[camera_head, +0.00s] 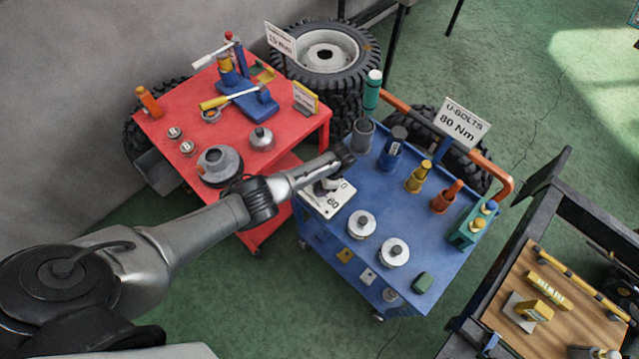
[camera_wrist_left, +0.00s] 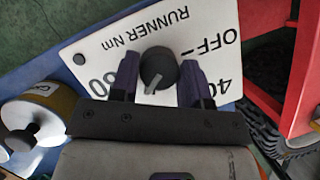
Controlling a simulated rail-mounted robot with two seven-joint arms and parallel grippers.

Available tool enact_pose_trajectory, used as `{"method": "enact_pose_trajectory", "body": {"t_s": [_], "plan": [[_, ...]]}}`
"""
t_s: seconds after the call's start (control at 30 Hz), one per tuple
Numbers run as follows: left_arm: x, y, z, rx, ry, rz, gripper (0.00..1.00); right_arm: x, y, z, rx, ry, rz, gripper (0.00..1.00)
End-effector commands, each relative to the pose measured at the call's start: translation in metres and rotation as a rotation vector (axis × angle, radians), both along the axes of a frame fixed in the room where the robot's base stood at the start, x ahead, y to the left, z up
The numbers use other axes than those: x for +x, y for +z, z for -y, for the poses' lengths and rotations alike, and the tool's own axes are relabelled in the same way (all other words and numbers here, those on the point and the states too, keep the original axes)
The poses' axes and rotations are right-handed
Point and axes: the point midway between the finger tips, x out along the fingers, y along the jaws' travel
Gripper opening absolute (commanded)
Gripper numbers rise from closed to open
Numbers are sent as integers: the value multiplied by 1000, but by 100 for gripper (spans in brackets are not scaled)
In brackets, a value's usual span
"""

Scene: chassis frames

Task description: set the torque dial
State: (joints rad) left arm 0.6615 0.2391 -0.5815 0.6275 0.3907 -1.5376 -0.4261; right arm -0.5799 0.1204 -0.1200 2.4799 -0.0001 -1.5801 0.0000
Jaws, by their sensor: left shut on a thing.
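The torque dial is a dark round knob (camera_wrist_left: 158,68) on a white plate (camera_wrist_left: 95,50), on the left edge of the blue cart. The plate reads "RUNNER Nm", "OFF", "40" and a partly covered number; in the head view the plate (camera_head: 318,208) shows "60". My left gripper (camera_wrist_left: 159,84) is shut on the knob, a finger on each side. A pale line on the knob points down, slightly left, toward my palm in the wrist view. In the head view my left gripper (camera_head: 330,182) covers the knob. My right gripper is not in view.
The blue cart (camera_head: 372,218) holds a "U-BOLTS 80 Nm" sign (camera_head: 462,122), two silver lidded tins (camera_head: 362,224) and several colored bottles. A red cart (camera_head: 190,122) with tools stands left. A bench with a wooden top (camera_head: 580,330) is at the lower right.

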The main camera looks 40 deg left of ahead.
Motion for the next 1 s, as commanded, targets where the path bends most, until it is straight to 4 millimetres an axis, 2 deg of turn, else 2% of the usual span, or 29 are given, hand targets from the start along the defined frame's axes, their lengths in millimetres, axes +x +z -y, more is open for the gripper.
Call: {"method": "enact_pose_trajectory", "body": {"t_s": [0.5,1.0], "plan": [[-2,1,1,0,-442,0,19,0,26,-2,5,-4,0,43],[-3,-1,1,-2,-636,0,19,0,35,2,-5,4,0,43]]}}
